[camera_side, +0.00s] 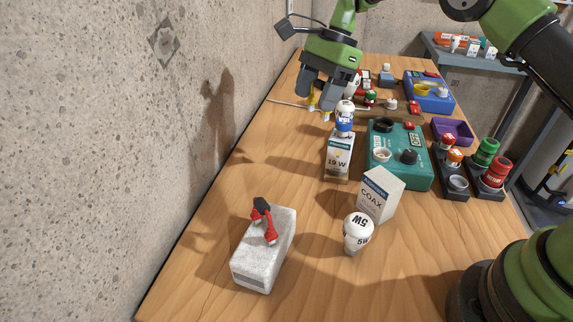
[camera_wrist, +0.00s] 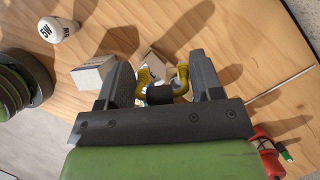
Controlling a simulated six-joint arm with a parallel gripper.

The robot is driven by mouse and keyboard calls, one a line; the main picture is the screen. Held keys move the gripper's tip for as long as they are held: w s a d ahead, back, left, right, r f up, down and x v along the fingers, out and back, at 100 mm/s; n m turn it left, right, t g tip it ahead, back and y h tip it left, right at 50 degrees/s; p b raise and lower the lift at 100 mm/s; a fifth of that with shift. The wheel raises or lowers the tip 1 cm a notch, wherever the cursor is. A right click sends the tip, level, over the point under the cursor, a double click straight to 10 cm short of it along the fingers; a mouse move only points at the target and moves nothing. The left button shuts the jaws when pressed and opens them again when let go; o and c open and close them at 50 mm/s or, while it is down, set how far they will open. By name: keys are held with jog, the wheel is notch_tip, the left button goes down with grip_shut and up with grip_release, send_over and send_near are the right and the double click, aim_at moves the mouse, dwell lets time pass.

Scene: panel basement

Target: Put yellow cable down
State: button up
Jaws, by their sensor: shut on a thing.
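The yellow cable (camera_side: 327,103) hangs at my gripper (camera_side: 322,96) in the side view, over the far left part of the table. In the wrist view the two yellow ends of the cable (camera_wrist: 183,78) show between the fingers of my gripper (camera_wrist: 160,68), with a black middle piece between them. The gripper is shut on the cable. From the side, the fingers hide most of it. I cannot tell whether its lower ends touch the table.
A white-and-blue bulb (camera_side: 344,119) and the 19 W box (camera_side: 339,158) are close below. A teal device (camera_side: 412,160) and COAX box (camera_side: 379,196) stand nearer. A red cable (camera_side: 262,213) lies on a grey block (camera_side: 252,266). Bare wood (camera_side: 222,200) shows at left.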

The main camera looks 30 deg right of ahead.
aim_at(310, 95)
jog(key=w+a+f+m+t+h, duration=0.1)
jog(key=w+a+f+m+t, duration=0.35)
jog(key=m, duration=0.45)
jog(key=shift+g, duration=0.55)
jog(key=f, duration=0.3)
jog(key=w+f, duration=0.1)
jog(key=f, duration=0.2)
jog(key=d+f, duration=0.1)
jog(key=f, duration=0.3)
jog(key=shift+w, duration=0.2)
jog(key=shift+f, duration=0.15)
jog(key=o, duration=1)
jog(key=shift+c, duration=0.2)
jog(key=shift+d+r, duration=0.1)
jog(key=shift+r, duration=0.5)
jog(key=v, duration=1.1)
jog(key=shift+s+r, duration=0.15)
